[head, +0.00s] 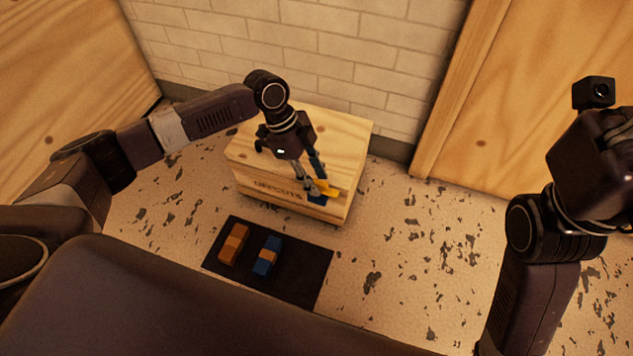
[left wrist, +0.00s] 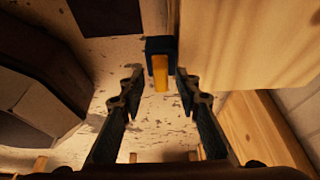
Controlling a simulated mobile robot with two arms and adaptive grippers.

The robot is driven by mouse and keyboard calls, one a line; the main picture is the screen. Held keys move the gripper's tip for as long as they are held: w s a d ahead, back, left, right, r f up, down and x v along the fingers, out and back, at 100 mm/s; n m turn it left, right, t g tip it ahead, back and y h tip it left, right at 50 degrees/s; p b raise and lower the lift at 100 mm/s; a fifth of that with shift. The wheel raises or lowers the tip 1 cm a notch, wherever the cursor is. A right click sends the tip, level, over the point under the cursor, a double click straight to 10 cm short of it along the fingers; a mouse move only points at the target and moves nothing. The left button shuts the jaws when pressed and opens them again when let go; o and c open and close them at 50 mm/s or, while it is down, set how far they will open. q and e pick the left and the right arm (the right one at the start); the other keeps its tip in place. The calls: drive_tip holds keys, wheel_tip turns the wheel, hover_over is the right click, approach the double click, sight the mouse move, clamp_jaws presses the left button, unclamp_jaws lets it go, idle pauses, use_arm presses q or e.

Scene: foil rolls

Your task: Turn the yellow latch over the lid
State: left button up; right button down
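A wooden box (head: 345,140) with a flat lid and dark lettering on its front stands on the floor against the brick wall. The yellow latch (head: 328,189) sits with a dark blue mount (head: 316,200) at the box's front right. My left gripper (head: 317,180) is at the latch and partly covers it. In the left wrist view, the yellow latch (left wrist: 160,73) and blue mount (left wrist: 160,45) show in the gap between the spread fingers (left wrist: 158,90). Contact cannot be told. My right arm is at the right; its fingers are out of view.
A dark mat (head: 300,289) lies in front of the box. An orange block (head: 234,243) and a blue block with an orange band (head: 267,256) lie on it. Speckled floor is clear right of the box. Wooden panels stand at both sides.

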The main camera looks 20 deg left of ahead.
use_arm(q)
drive_tip(key=shift+d+f, duration=0.15)
drive_tip(key=shift+f, duration=0.1)
drive_tip(key=shift+c, duration=0.4)
clamp_jaws()
